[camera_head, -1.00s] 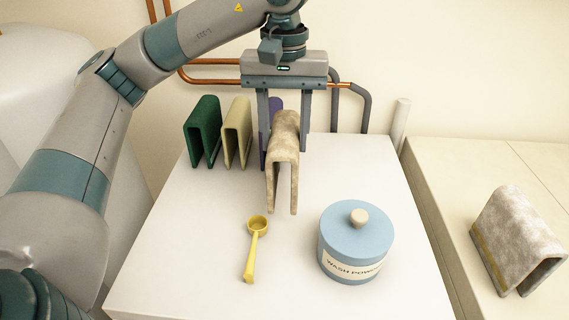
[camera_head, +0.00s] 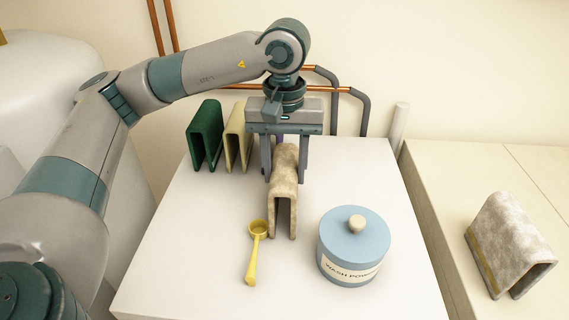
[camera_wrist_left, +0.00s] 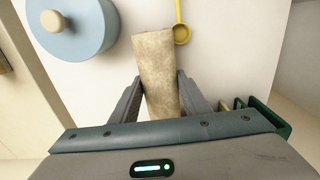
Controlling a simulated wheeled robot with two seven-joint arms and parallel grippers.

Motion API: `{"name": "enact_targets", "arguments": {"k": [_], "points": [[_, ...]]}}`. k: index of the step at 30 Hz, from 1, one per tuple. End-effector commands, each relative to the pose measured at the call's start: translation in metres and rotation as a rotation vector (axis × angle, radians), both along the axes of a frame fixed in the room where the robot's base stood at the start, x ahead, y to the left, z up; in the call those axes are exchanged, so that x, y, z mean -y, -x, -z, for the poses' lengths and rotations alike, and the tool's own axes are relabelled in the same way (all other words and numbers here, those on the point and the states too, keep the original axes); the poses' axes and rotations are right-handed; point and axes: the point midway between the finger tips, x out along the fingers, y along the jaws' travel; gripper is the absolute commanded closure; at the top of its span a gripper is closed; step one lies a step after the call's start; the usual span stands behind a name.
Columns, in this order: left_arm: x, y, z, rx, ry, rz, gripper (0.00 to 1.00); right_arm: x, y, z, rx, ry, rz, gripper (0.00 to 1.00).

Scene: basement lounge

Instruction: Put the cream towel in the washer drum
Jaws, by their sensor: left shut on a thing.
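The cream towel (camera_head: 284,190) is a mottled, folded cloth standing like an upside-down U over the white table top. My left gripper (camera_head: 285,170) points down and is shut on its upper part, one finger on each side. In the left wrist view the towel (camera_wrist_left: 158,65) lies between the two fingers of the gripper (camera_wrist_left: 159,90) and reaches out beyond them. I cannot tell whether its lower edge touches the table. No washer drum can be made out. My right gripper is not in view.
A yellow scoop (camera_head: 254,255) lies just left of the towel. A blue wash powder jar (camera_head: 353,248) stands to its right. Green (camera_head: 205,137) and pale yellow (camera_head: 237,140) folded cloths stand behind. A greyish folded towel (camera_head: 510,240) sits on the right counter (camera_head: 450,200).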

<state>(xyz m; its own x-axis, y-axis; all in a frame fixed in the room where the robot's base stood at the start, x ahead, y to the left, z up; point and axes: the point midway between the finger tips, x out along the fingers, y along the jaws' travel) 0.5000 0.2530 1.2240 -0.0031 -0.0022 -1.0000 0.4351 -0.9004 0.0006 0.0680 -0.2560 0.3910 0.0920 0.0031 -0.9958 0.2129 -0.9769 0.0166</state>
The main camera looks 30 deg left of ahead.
Motion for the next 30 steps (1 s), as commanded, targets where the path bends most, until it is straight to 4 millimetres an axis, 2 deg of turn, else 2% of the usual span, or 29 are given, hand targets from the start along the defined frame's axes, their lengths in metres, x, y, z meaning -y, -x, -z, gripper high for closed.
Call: {"name": "enact_targets", "arguments": {"k": [14,15,16,30], "points": [[0.0,-0.0002,0.0055,0.001,0.0,0.001,0.97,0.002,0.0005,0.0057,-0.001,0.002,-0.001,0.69],[0.0001,-0.0001,0.004,0.001,0.0,0.001,0.49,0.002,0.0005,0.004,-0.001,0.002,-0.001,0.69],[0.0,-0.0001,0.0039,0.001,0.0,0.0,0.42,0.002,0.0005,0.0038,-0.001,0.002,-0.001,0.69],[-0.0002,0.0,0.0007,0.001,0.0,0.001,0.4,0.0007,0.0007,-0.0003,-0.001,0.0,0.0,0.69]]}}
